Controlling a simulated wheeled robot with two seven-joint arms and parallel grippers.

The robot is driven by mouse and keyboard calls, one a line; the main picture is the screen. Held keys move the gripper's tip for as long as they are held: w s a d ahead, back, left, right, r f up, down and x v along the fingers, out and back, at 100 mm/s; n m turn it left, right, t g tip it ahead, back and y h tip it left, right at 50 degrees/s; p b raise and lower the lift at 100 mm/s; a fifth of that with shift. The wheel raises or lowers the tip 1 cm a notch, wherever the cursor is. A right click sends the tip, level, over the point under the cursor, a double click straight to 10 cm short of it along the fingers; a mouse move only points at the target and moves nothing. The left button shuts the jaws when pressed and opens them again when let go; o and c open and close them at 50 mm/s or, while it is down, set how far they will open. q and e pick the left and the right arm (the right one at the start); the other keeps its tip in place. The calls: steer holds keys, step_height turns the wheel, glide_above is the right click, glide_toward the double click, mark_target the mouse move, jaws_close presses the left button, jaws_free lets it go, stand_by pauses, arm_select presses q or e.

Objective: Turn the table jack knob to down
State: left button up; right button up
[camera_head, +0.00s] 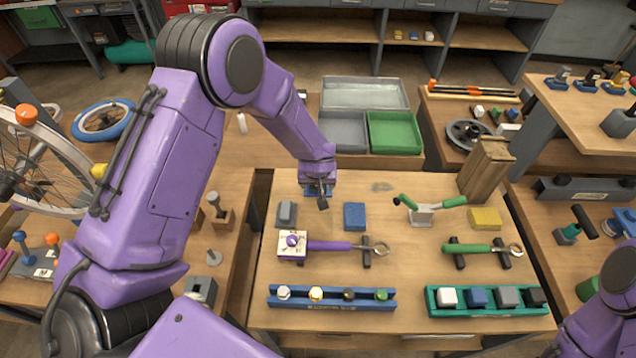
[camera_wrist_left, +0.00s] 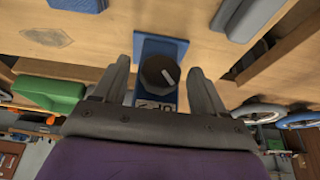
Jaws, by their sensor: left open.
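In the left wrist view a dark round knob (camera_wrist_left: 159,76) with a short pale mark sits on a blue plate (camera_wrist_left: 150,46). A pale label (camera_wrist_left: 168,105) on the plate, partly hidden, seems to read "UP". My left gripper (camera_wrist_left: 160,68) is open, with one finger on each side of the knob and visible gaps. My right gripper is out of view; only part of that arm shows at the lower right.
Closer are a purple-handled tool (camera_head: 330,246), a blue rack (camera_head: 335,298) and a green rack (camera_head: 485,303). Grey and green trays (camera_head: 395,133) stand behind.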

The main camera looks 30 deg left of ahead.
arm_select(q)
steer(key=shift+w+a+f, duration=0.1)
steer(key=shift+f, duration=0.15)
steer(key=c, duration=1)
steer(key=shift+f+h+b, duration=0.15)
steer(key=shift+h+b, duration=0.25)
steer(key=shift+b, duration=0.3)
steer(key=t+h+b, duration=0.1)
steer(key=h+b, duration=0.1)
steer(key=b, duration=0.2)
steer(key=n+t+h+b, duration=0.1)
steer(key=h+b, duration=0.1)
steer(key=b, duration=0.1)
steer(key=t+h+b, duration=0.2)
steer(key=b, duration=0.2)
steer(key=shift+s+a+f+n+h+b, duration=0.25)
steer(key=shift+a+n+h+b, duration=0.05)
steer(key=shift+a+n+b, duration=0.1)
steer(key=shift+r+n+t+h+b, duration=0.1)
steer(key=shift+n+t+h+b, duration=0.2)
steer(key=shift+t+h+b, duration=0.45)
steer(key=shift+b, duration=0.3)
steer(key=o, duration=1)
steer(key=shift+a+r, duration=0.1)
steer(key=shift+r, duration=0.05)
